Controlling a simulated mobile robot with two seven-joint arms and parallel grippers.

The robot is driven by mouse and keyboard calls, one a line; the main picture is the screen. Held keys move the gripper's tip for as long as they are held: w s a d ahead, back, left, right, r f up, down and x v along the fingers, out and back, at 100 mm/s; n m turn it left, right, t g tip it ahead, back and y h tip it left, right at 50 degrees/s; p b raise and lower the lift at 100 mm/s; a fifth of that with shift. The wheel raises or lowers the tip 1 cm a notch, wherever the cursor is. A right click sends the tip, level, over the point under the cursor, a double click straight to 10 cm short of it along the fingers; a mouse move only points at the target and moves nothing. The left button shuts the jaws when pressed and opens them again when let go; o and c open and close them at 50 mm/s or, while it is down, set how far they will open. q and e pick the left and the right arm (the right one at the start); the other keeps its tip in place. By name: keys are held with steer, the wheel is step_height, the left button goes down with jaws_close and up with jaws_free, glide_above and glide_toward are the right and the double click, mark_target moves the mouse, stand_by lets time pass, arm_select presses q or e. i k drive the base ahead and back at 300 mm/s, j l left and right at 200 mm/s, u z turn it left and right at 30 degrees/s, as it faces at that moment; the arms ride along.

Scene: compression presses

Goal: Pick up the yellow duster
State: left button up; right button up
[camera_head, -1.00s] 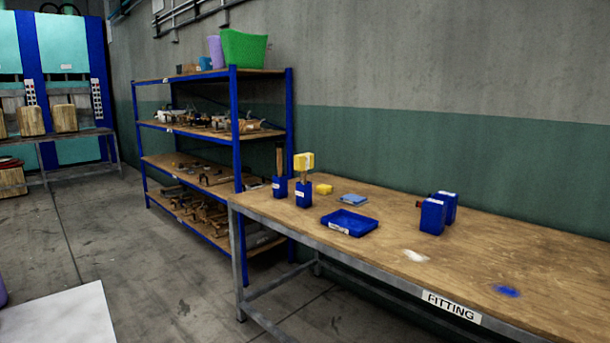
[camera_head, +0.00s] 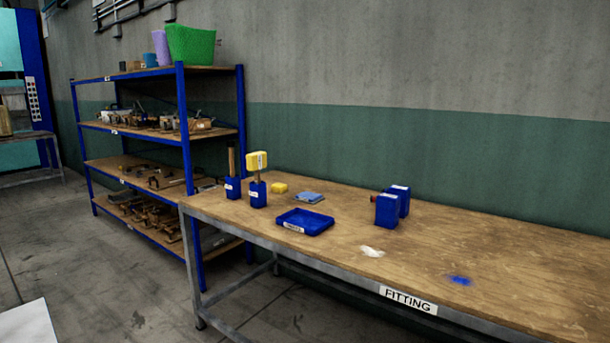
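Two yellow things are on the long wooden table (camera_head: 520,235), and I cannot tell for sure which is the duster. One is a small yellow block (camera_head: 279,187) lying flat near the back left end. The other is a yellow head (camera_head: 256,161) with a white label, upright on a handle in a blue holder (camera_head: 258,195). Neither of my grippers is in view.
A blue tray (camera_head: 306,222), a grey-blue cloth (camera_head: 309,198) and two blue boxes (camera_head: 388,209) are on the table. A second blue holder (camera_head: 232,189) holds a brown handle. A blue-framed shelf (camera_head: 188,165) stands left of the table. The floor before the table is clear.

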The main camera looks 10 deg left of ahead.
mark_target(257, 161)
steer(key=i+j+z, duration=0.4)
steer(key=j+z, duration=0.15)
steer(key=i+j+z, duration=0.15)
steer(key=j, duration=0.25)
steer(key=i+j+z, duration=0.1)
steer(key=j, duration=0.35)
steer(key=i+j, duration=0.15)
steer(key=j, duration=0.25)
steer(key=i+j+z, duration=0.1)
steer(key=j, duration=0.25)
steer(key=i+j, duration=0.15)
steer(key=j, duration=0.25)
steer(key=i+j+z, duration=0.1)
steer(key=j, duration=0.25)
